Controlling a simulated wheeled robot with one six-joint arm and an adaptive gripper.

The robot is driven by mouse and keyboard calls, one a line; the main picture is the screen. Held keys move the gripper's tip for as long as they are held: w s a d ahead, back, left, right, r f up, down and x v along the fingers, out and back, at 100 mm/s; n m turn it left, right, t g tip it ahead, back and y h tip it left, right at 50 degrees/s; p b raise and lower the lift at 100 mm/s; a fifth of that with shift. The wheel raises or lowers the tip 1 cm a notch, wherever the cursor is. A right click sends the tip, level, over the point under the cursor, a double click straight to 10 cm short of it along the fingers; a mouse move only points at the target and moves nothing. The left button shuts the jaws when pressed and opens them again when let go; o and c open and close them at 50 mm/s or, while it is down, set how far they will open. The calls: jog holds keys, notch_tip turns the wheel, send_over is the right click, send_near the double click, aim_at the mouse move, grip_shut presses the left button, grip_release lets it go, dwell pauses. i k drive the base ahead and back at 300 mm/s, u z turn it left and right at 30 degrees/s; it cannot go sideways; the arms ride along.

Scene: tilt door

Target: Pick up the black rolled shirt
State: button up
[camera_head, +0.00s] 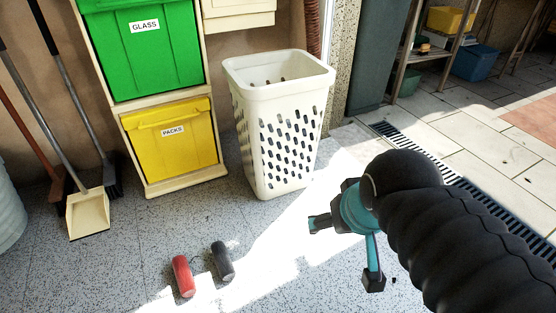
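The black rolled shirt (222,260) is a small dark roll lying on the speckled floor in the lower middle of the head view. A red roll (183,276) lies just to its left, a small gap apart. My gripper (345,252) is to the right of the black roll, off the floor, at the end of my black arm. Its two teal fingers with dark tips are spread wide apart. Nothing shows between them.
A white perforated basket (283,130) stands behind the rolls. Green (150,45) and yellow (172,138) bins stand back left. A broom (108,170) and dustpan (88,212) lean at the left. A drain grate (470,195) runs at the right. Floor around the rolls is clear.

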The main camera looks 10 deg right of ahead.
aim_at(224, 262)
jog(key=z, duration=2.55)
jog(key=k, duration=1.65)
jog(key=u, duration=1.45)
